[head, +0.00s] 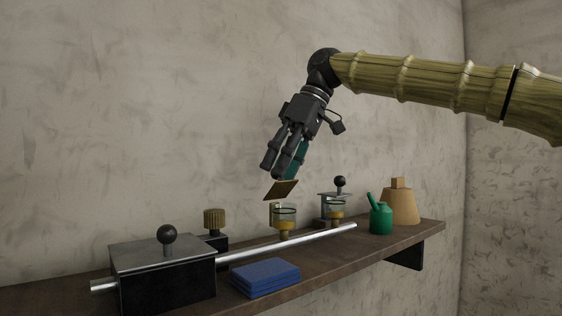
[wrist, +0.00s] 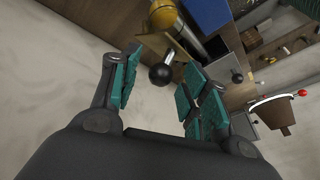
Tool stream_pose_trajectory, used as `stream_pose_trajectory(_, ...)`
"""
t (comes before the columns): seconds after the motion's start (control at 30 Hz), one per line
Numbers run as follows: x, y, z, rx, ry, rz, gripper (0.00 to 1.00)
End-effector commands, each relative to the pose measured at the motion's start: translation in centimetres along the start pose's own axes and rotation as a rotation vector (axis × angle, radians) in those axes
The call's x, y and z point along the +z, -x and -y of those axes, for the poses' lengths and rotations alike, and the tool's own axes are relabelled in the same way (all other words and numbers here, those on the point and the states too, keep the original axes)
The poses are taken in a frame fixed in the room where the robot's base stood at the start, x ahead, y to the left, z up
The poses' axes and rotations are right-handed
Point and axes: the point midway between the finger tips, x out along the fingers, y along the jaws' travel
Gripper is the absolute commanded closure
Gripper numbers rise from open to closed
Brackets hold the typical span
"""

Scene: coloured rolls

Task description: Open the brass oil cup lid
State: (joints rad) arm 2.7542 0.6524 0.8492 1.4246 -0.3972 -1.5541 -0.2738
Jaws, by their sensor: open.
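A glass oil cup (head: 284,218) with amber oil stands near the middle of the shelf. Its brass lid (head: 281,189) is tilted up above the cup, clear of the rim. My gripper (head: 277,173) is just above the lid, fingers pointing down and open. In the wrist view a black ball knob (wrist: 161,75) lies between the two spread fingers, with gaps on both sides. A brass plate (wrist: 138,42), seemingly the lid, shows just beyond it. The fingers hide the knob in the head view.
A second glass cup (head: 335,208) with a grey, knobbed lid stands to the right, near a green oil can (head: 381,218) and a tan bottle (head: 400,207).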

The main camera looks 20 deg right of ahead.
Motion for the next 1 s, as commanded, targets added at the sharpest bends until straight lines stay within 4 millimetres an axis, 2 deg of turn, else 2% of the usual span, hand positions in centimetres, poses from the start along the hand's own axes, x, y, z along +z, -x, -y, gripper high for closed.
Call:
stream_pose_trajectory(0.27,0.03,-0.17,-0.01,0.000,0.000,0.000,0.55)
stream_pose_trajectory(0.37,0.02,-0.17,0.00,0.000,0.000,0.000,0.69)
stream_pose_trajectory(0.53,0.02,-0.17,-0.01,0.000,0.000,0.000,1.00)
stream_pose_trajectory(0.77,-0.15,-0.21,-0.10,-0.006,-0.007,0.014,1.00)
stream_pose_trajectory(1.0,-0.80,-0.33,-0.56,-0.048,-0.049,0.100,1.00)
